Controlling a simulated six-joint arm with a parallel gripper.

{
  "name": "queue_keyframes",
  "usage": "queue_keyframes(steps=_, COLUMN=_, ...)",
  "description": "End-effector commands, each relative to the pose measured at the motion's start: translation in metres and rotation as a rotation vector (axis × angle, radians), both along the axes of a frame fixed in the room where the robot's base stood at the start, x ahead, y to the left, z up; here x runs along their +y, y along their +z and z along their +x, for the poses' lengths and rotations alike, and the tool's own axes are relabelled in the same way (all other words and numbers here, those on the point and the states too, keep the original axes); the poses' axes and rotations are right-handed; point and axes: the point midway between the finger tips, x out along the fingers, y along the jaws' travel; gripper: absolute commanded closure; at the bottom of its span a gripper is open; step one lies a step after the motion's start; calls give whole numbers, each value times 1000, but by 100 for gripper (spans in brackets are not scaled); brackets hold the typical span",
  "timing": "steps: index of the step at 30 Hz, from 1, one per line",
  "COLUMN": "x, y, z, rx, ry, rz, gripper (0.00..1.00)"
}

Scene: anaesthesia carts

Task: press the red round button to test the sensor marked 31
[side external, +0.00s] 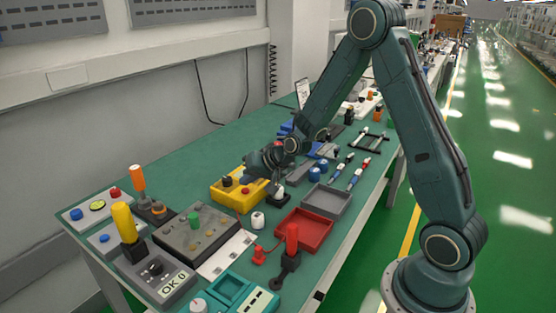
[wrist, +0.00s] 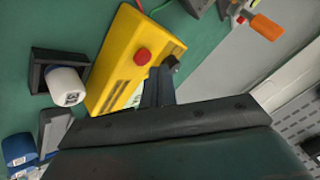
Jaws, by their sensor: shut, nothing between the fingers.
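The yellow box (side external: 233,200) stands mid-table in the side view, with a red round button (side external: 246,191) and a black knob (side external: 227,181) on top. In the wrist view the yellow box (wrist: 110,75) carries the red button (wrist: 143,55). A white cylinder (wrist: 66,86) in a dark holder lies beside the box; its small label is too small to read. In the side view a white cylinder in a dark base (side external: 278,192) stands right of the box. My gripper (side external: 263,176) is shut and empty, above the box; its fingertips (wrist: 157,76) appear beside the red button, contact unclear.
A grey control box with another red button (side external: 115,191) is at the far left. Nearby are a grey panel with a green knob (side external: 195,218), another white cylinder (side external: 257,219), a red tray (side external: 304,247) and a grey tray (side external: 345,201). Red and green cables run from the yellow box.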

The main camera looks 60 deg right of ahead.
Motion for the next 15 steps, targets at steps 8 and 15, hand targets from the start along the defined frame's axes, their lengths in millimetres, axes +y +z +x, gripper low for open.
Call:
queue_keyframes(steps=8, x=0, y=-7, z=0, rx=1, ry=0, rz=1, gripper=100)
queue_keyframes(steps=15, x=0, y=-8, z=0, rx=0, ry=0, rz=0, gripper=100)
